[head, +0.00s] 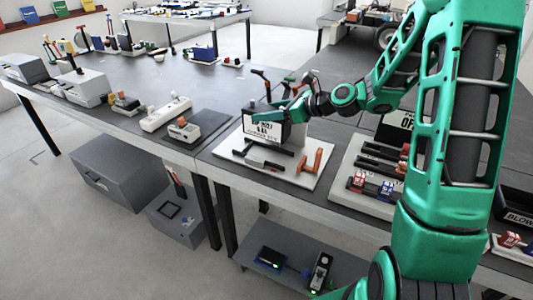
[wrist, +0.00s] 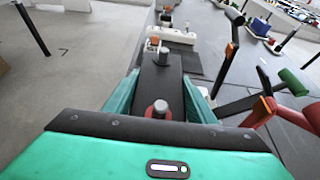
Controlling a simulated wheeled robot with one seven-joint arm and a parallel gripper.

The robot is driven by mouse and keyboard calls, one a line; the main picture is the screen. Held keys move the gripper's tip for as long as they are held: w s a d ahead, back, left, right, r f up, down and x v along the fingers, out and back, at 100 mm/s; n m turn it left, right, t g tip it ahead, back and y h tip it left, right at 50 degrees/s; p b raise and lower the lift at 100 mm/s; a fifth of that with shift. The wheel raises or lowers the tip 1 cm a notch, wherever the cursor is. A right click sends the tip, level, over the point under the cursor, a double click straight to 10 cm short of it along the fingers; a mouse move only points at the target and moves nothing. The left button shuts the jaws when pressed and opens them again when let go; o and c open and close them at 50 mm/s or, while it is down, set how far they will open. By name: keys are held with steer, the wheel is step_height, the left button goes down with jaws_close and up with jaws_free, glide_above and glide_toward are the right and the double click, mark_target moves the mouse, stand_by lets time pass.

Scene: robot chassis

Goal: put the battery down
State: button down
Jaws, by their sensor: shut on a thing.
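The battery is a black box with a white printed label, seen at the middle of the head view (head: 264,131). In the wrist view its dark top (wrist: 160,82) with round terminals runs between the two green fingers. My gripper (head: 290,114) is shut on the battery, one finger along each side in the wrist view (wrist: 162,92). The battery is upright over a white board (head: 262,176) with black and orange clamp-like parts. I cannot tell whether its underside touches the board or a pale block there.
A second white board (head: 352,203) with dark bars and red and blue parts lies to the right. Grey and white devices (head: 185,130) stand on the table to the left. Handles (head: 262,84) stick up just behind the battery. Bare grey tabletop (head: 215,88) shows behind and left.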

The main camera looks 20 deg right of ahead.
mark_target(288, 135)
steer(key=shift+w+f, duration=0.2)
steer(key=shift+w, duration=0.05)
steer(key=shift+d+f, duration=0.1)
steer(key=shift+f, duration=4.55)
steer(key=c, duration=1.1)
jaws_free()
steer(key=shift+f, duration=0.2)
steer(key=v, duration=1.2)
steer(key=shift+r, duration=0.15)
